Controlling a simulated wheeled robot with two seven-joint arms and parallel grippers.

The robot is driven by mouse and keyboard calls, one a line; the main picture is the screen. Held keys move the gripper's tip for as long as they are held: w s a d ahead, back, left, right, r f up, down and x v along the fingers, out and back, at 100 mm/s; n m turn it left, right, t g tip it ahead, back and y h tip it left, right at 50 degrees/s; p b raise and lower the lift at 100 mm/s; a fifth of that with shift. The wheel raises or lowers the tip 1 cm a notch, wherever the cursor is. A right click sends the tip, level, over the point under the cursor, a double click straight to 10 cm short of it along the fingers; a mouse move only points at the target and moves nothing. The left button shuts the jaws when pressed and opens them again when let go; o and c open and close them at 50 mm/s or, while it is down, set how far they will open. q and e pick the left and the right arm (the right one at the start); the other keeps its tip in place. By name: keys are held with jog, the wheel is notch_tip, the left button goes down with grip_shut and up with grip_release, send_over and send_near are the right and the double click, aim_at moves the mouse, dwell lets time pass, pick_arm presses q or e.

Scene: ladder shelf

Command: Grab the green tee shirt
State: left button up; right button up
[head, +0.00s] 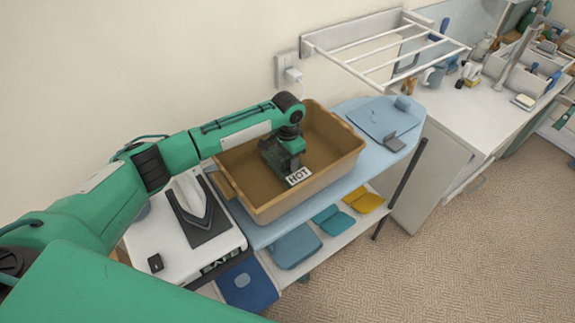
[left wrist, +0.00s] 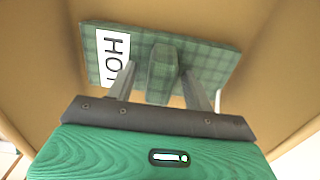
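A green plaid flat thing (head: 271,150) with a white "HOT" label lies in the tan bin. I take it for the folded green tee shirt. In the left wrist view the plaid thing (left wrist: 205,62) has a plaid block standing up from its middle. My left gripper (head: 289,146) reaches down into the bin over it. In the left wrist view its two fingers (left wrist: 160,78) stand on either side of the block, with a gap showing on both sides. The fingertips are hard to make out in the head view. My right gripper is not in view.
The tan bin (head: 346,160) stands on a light blue ironing board (head: 413,137), its walls close around my gripper. An iron (head: 194,197) is at left. A folded blue piece (head: 384,119) lies on the board; several folded pieces lie on the shelf below. A drying rack (head: 372,62) juts from the wall.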

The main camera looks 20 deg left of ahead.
pick_arm(q)
jog(key=c, duration=1)
jog(key=shift+r, duration=0.15)
